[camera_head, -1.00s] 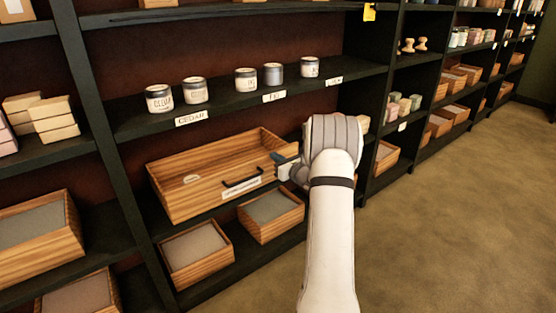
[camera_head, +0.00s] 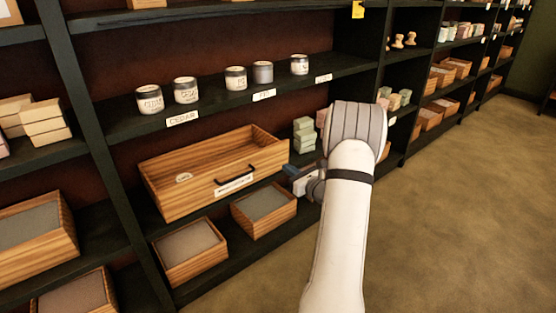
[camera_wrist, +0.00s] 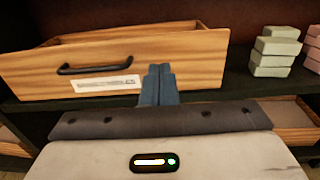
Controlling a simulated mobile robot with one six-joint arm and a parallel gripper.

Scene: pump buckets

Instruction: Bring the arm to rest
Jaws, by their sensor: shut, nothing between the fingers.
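My gripper (camera_head: 288,170) is at the right of the large wooden drawer box (camera_head: 175,202), close to its front right corner. In the wrist view the blue fingers of my gripper (camera_wrist: 159,82) are together with nothing between them. Behind them is the drawer front (camera_wrist: 200,60) with a black handle (camera_wrist: 95,66) and a white label (camera_wrist: 105,85). The fingers overlap the drawer front in that view, and I cannot tell the exact gap. My arm reaches up from the bottom of the head view, and its wrist hides part of the shelf.
Candle jars (camera_head: 186,90) stand on the shelf above. Green soap blocks (camera_head: 304,134) are stacked right of the drawer box. Two low wooden trays, the left one (camera_head: 190,276) and the right one (camera_head: 240,226), sit below. Open floor (camera_head: 450,220) lies to the right.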

